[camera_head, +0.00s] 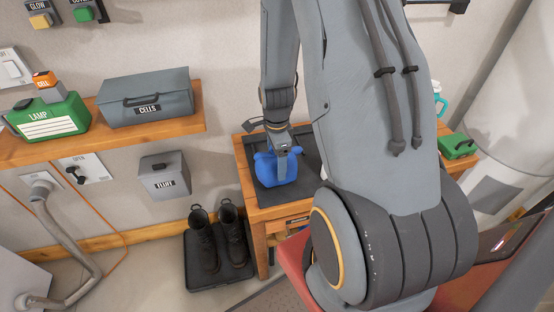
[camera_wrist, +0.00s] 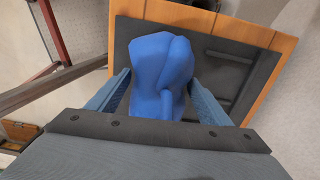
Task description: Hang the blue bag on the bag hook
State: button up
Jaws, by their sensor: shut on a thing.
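The blue bag (camera_head: 277,169) is over the dark mat on the wooden table in the head view. My gripper (camera_head: 284,152) reaches down onto its top from above. In the wrist view the blue bag (camera_wrist: 162,75) fills the space between the two fingers of my gripper (camera_wrist: 160,95), which are shut on it. I cannot tell whether the bag rests on the mat or is just above it. I cannot make out the bag hook in either view; my arm hides part of the wall and table.
The wooden table (camera_head: 262,214) carries a dark mat (camera_head: 305,152) and a green box (camera_head: 457,146) at its right. A shelf (camera_head: 190,124) at left holds a grey CELLS box (camera_head: 146,97) and a green LAMP case (camera_head: 47,118). Boots (camera_head: 218,238) stand on the floor below.

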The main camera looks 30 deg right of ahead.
jog(key=shift+f, duration=0.2)
jog(key=o, duration=1.3)
jog(key=shift+c, duration=0.2)
